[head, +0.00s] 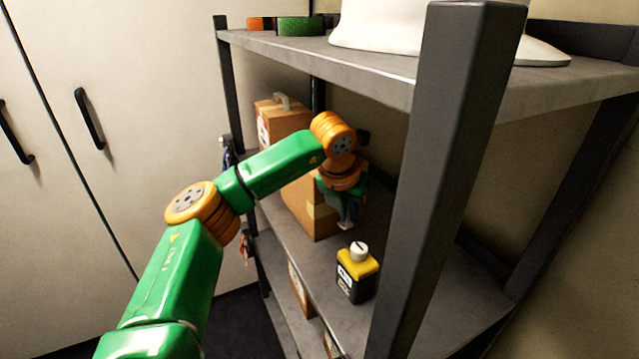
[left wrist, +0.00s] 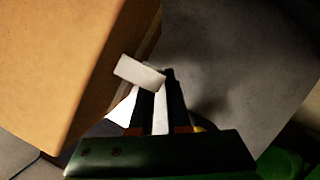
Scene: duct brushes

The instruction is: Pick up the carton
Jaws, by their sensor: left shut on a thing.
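Brown cardboard shows on the middle shelf in the head view, above my left forearm with a light handle on top (head: 285,118) and below it as a carton corner (head: 308,205). The forearm hides the part between, so I cannot tell if it is one carton or two. My left gripper (head: 348,218) is at the right side of the lower part. In the left wrist view the carton (left wrist: 65,65) fills the left, and my left gripper (left wrist: 161,82) is shut on a white handle-like piece (left wrist: 140,72) beside it. My right gripper is out of view.
A black bottle with yellow shoulders and a white cap (head: 357,275) stands close to the gripper on the middle shelf. A dark shelf post (head: 440,160) rises at the right. The upper shelf (head: 385,68) is overhead. More cartons (head: 300,290) are below.

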